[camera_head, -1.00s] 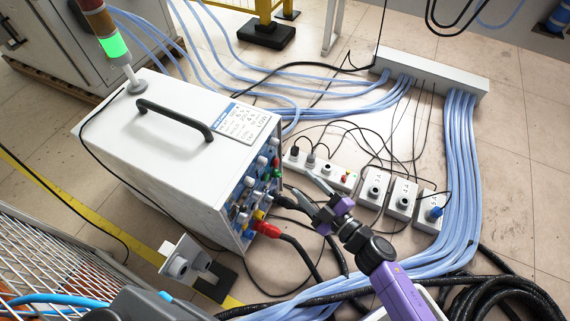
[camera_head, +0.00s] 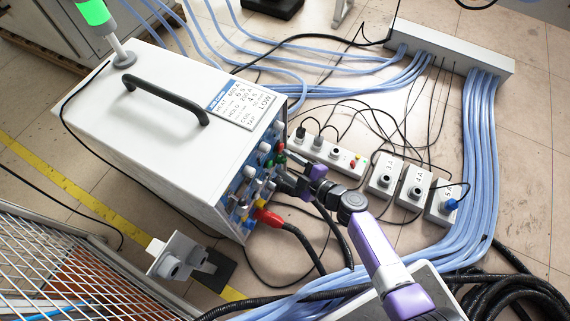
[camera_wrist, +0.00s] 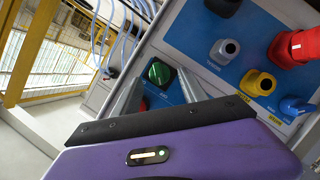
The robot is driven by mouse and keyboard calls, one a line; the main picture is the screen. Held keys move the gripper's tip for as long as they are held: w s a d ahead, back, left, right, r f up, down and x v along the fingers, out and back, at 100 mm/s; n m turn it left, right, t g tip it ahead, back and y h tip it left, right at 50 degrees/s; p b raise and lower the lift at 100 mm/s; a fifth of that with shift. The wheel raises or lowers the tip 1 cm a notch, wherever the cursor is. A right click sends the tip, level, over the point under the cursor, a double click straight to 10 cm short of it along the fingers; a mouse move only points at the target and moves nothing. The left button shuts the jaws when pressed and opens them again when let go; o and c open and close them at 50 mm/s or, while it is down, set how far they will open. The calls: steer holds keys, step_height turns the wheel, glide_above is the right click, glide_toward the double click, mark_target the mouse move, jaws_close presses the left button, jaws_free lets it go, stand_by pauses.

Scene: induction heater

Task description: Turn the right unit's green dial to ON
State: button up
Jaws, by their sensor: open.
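A white box-shaped heater unit (camera_head: 165,115) stands on the floor, its blue control panel facing right in the head view. The green dial (camera_wrist: 158,72) is round, on a black square plate on that panel in the wrist view. My gripper (camera_head: 288,175) is right at the panel. In the wrist view its two open fingers (camera_wrist: 160,85) reach toward the dial, which shows between their tips. I cannot tell whether the fingers touch it. No ON marking is readable. In the head view, my gripper and nearby connectors partly hide the panel.
A red plug (camera_head: 267,216) with a thick cable sits low on the panel, also seen in the wrist view (camera_wrist: 294,46). Blue and yellow connectors (camera_wrist: 258,82) are close by. White socket boxes (camera_head: 384,180) and blue hoses (camera_head: 478,140) lie to the right.

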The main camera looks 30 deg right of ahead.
steer(key=shift+w+a, duration=0.15)
steer(key=shift+w, duration=0.2)
jaws_close()
steer(key=shift+p, duration=0.35)
